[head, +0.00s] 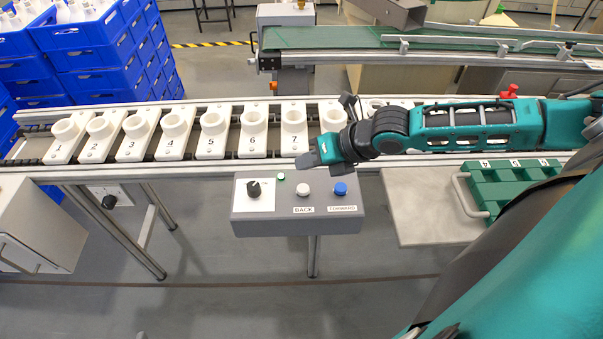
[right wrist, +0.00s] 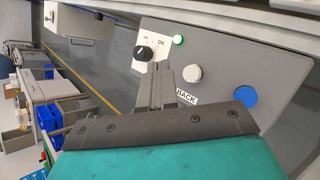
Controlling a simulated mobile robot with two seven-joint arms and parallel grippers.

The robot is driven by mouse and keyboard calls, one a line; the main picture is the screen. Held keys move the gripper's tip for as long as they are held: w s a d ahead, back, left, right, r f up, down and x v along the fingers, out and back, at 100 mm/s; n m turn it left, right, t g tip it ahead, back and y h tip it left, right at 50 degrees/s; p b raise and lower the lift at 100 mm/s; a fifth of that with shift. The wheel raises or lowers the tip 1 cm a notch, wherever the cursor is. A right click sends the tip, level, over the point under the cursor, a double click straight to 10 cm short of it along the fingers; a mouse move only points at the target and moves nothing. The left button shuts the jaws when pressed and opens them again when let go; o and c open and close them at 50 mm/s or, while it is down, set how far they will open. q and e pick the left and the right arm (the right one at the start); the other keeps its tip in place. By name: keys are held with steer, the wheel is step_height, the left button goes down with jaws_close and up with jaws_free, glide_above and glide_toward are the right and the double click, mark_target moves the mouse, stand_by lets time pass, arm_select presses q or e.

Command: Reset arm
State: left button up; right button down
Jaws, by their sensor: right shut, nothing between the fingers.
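My right arm reaches in from the right in the head view, over the conveyor. Its gripper (head: 309,160) is shut and empty, pointing left above the back edge of the grey control box. In the right wrist view the shut fingers (right wrist: 163,72) show in front of the control box (right wrist: 222,60), near the black knob (right wrist: 146,53) and the white BACK button (right wrist: 191,73). Whether they touch the box cannot be told. The blue FORWARD button (head: 340,188) is at the box's right and a small green light (head: 281,177) at its top. My left gripper is not in view.
A conveyor (head: 190,167) carries a row of numbered white holders (head: 253,137). A green tray (head: 490,190) with a handle sits on a grey shelf (head: 415,215) at the right. Blue crates (head: 105,60) are stacked at the back left. The floor before the control box is clear.

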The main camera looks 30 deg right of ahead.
steer(key=a+f+m, duration=0.1)
steer(key=a+m, duration=0.1)
steer(key=a+m+y, duration=0.1)
steer(key=a, duration=0.1)
steer(key=s+a+f+m, duration=0.1)
steer(key=a+m, duration=0.1)
steer(key=a, duration=0.1)
steer(key=shift+f+m+t, duration=0.3)
steer(key=shift+t, duration=0.1)
steer(key=s+a+f+m+t+h, duration=0.1)
steer(key=s+f+m, duration=0.3)
steer(key=m, duration=0.8)
steer(key=s+a+f+m+t+h, duration=0.1)
steer(key=s+f+m+h, duration=0.2)
steer(key=m, duration=1)
step_height(320, 180, down, 2)
steer(key=shift+s+m, duration=0.3)
steer(key=shift+s, duration=0.95)
